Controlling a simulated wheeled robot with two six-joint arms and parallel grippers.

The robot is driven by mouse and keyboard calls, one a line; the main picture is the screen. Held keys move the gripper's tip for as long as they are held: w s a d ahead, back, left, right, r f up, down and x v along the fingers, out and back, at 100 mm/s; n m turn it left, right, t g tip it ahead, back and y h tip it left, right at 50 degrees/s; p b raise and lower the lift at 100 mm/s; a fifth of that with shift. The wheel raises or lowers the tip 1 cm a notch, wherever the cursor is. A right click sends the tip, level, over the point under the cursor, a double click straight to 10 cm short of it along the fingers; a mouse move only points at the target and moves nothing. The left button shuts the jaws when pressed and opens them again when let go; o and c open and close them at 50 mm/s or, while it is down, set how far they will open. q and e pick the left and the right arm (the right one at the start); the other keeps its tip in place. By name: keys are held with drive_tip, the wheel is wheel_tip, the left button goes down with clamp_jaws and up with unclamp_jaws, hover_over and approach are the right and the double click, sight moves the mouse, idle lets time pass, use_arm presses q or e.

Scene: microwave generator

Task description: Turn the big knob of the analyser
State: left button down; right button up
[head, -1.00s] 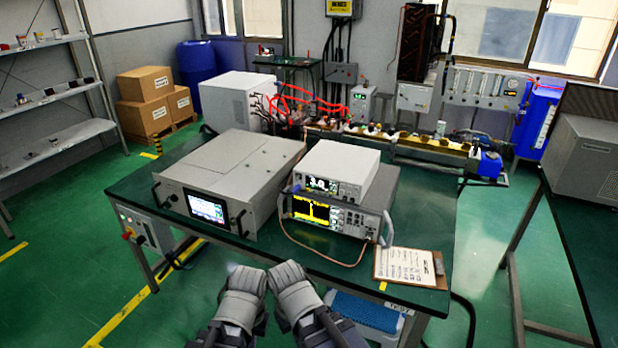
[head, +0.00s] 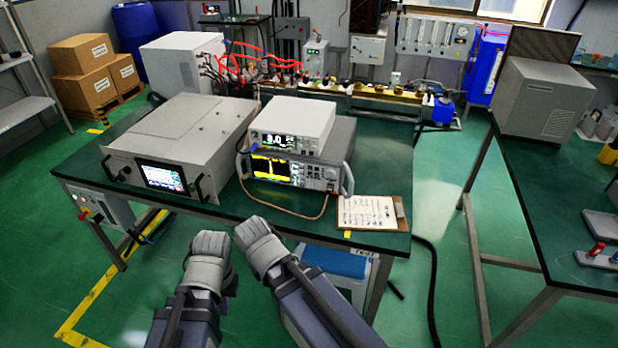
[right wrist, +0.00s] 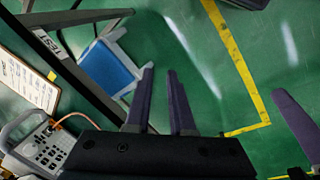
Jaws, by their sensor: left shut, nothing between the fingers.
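The analyser (head: 270,168) is the lower unit of a stacked pair on the table. It has a yellow trace on its screen and keys and controls at the right of its front. Its big knob is too small to make out. Part of a keyed instrument front (right wrist: 45,150) shows at the lower left of the right wrist view. My left gripper (head: 210,245) is in front of the table, apart from the analyser, and shut. My right gripper (head: 256,236) is beside it. Its fingers (right wrist: 160,85) are apart and empty in the right wrist view, over the floor.
A white meter (head: 292,118) sits on the analyser. A larger instrument (head: 175,145) with a screen stands left of it. A clipboard (head: 365,212) lies to the right, and a cable loops along the front. A blue-topped stool (head: 335,262) is under the table edge.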

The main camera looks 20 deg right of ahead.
sight(330, 174)
drive_tip(key=shift+o, duration=1.4)
drive_tip(key=w+d+f+m+t+h+b, duration=0.3)
drive_tip(key=w+d+m+b, duration=0.1)
drive_tip(key=w+d, duration=0.4)
drive_tip(key=shift+w+d+f+t+b, duration=0.3)
drive_tip(key=shift+w+d+b, duration=0.05)
drive_tip(key=shift+w+b, duration=0.35)
drive_tip(key=shift+o, duration=0.8)
drive_tip(key=w+d+m+t+h+b, duration=0.1)
drive_tip(key=w+d+t+h+b, duration=0.1)
drive_tip(key=w+d+b, duration=0.1)
drive_tip(key=shift+w+d+r+m, duration=0.3)
drive_tip(key=shift+w+d, duration=0.3)
drive_tip(key=shift+d, duration=0.15)
drive_tip(key=w+d+t+h+b, duration=0.1)
drive_tip(key=w, duration=0.1)
drive_tip(key=w+d+r+m+t+b, duration=0.1)
drive_tip(key=d+b, duration=0.1)
drive_tip(key=w+d+r+m+t+h+b, duration=0.1)
drive_tip(key=w+d, duration=0.1)
drive_tip(key=shift+w+d+r+t+h+b, duration=0.15)
drive_tip(key=shift+w+d+t+h+b, duration=0.05)
drive_tip(key=shift+w+t+h+b, duration=0.15)
drive_tip(key=w+d+r+t+b, duration=0.1)
drive_tip(key=w+r+t+b, duration=0.1)
drive_tip(key=w+t+b, duration=0.1)
drive_tip(key=w+d+r+t+b, duration=0.1)
drive_tip(key=w+t, duration=0.1)
drive_tip(key=shift+w+d+r, duration=0.15)
drive_tip(key=shift+d, duration=0.15)
